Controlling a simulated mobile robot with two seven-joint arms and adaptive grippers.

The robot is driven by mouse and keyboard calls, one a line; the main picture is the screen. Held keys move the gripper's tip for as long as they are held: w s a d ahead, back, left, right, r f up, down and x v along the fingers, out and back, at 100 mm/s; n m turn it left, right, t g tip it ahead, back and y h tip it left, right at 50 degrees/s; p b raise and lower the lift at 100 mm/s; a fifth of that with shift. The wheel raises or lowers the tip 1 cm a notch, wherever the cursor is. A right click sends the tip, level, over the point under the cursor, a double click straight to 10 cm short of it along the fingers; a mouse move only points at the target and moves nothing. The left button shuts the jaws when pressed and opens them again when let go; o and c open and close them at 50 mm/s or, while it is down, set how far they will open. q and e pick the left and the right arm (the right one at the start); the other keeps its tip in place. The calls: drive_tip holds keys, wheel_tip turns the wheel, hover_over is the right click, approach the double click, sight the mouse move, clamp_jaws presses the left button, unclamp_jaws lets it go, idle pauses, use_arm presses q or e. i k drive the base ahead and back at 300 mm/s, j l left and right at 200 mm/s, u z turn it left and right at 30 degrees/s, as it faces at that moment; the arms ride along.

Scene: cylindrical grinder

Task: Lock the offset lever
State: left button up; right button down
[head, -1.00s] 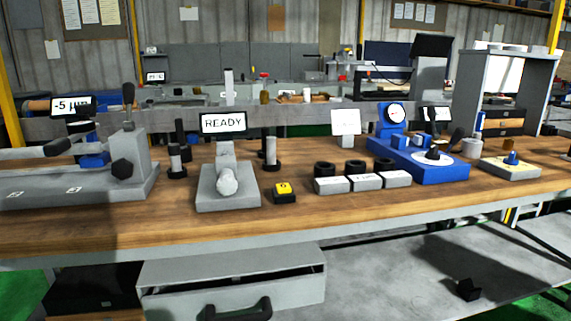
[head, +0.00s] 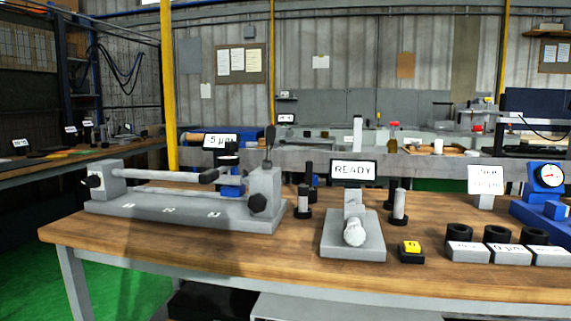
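A grey bench fixture (head: 180,208) stands at the left end of the wooden workbench. A lever with a black handle (head: 268,140) stands near upright on the grey block at its right end. A black knob (head: 257,203) is on the front of that block. Another black knob (head: 94,181) is at the left end. A bar with a black grip (head: 209,176) lies along the fixture, near a blue part (head: 230,184). I cannot tell for certain which of these is the offset lever. A small display (head: 221,141) behind reads about 5 µm. Neither gripper is in view.
Right of the fixture are a READY display (head: 353,170) on a grey stand, black-based posts (head: 399,207), a yellow-topped block (head: 411,250), black rings (head: 459,234) and a blue dial gauge (head: 547,177). The workbench (head: 180,250) is bare along its front left edge.

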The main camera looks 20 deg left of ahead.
sight(270, 130)
drive_tip(key=k+j+u, duration=0.15)
drive_tip(key=j+u, duration=0.2)
drive_tip(key=u, duration=0.15)
drive_tip(key=k+j+u, duration=0.15)
drive_tip(key=j+u, duration=0.3)
drive_tip(key=l, duration=0.1)
